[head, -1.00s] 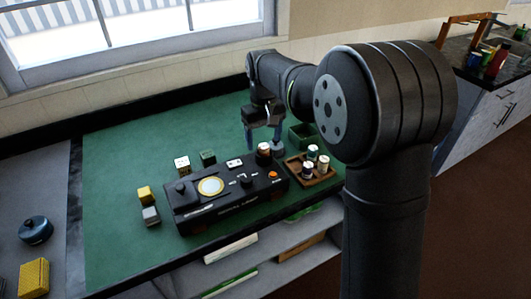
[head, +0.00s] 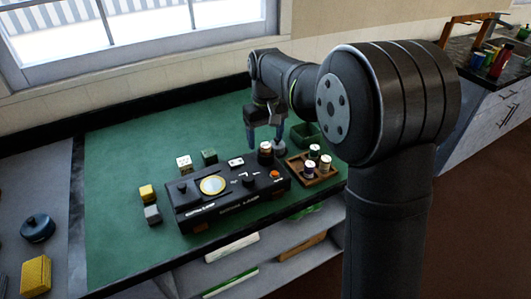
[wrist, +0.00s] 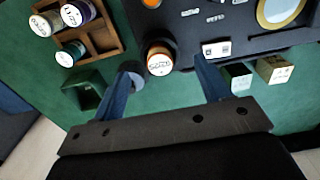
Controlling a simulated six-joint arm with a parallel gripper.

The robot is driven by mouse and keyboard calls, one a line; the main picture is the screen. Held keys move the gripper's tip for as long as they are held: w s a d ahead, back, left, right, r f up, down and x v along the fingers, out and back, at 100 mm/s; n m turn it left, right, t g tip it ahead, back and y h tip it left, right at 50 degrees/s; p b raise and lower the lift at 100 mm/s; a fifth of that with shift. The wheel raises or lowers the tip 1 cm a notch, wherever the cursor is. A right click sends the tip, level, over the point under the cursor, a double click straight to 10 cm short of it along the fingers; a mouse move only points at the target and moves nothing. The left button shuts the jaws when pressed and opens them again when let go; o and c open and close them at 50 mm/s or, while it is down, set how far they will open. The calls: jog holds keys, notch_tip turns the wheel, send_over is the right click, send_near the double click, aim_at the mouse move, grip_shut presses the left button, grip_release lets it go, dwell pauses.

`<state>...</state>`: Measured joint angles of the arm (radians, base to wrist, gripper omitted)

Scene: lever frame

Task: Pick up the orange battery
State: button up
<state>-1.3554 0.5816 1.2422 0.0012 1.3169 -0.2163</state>
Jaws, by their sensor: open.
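The orange battery (head: 265,152), dark-topped with a pale label in the head view, stands upright at the back right part of the black control box (head: 228,198). In the wrist view the battery (wrist: 160,58) shows a white printed end and an orange-brown rim. My gripper (head: 265,139) is open above it. In the wrist view the two blue fingers of my gripper (wrist: 166,70) lie left and right of the battery, with a gap on both sides. They do not appear to touch it. Its lower side is hidden.
A wooden tray (head: 298,179) with several batteries stands right of the box, and a green bin (head: 304,136) is behind it. A grey round piece (wrist: 136,74) is close by the left finger. Small blocks (head: 184,163) stand behind the box. The green mat's back left is clear.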

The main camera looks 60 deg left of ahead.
jog(key=c, duration=0.4)
jog(key=shift+o, duration=0.2)
notch_tip(320, 180, up, 15)
jog(key=m, duration=0.2)
send_over(269, 146)
jog(key=shift+m, duration=0.3)
notch_tip(269, 146, down, 12)
jog(key=shift+r, duration=0.1)
jog(key=shift+s+a+f, duration=0.1)
jog(key=shift+f, duration=0.8)
jog(key=shift+s+a+f, duration=0.15)
jog(key=shift+f, duration=0.7)
jog(key=shift+s+a+f, duration=0.1)
jog(key=shift+f, duration=0.8)
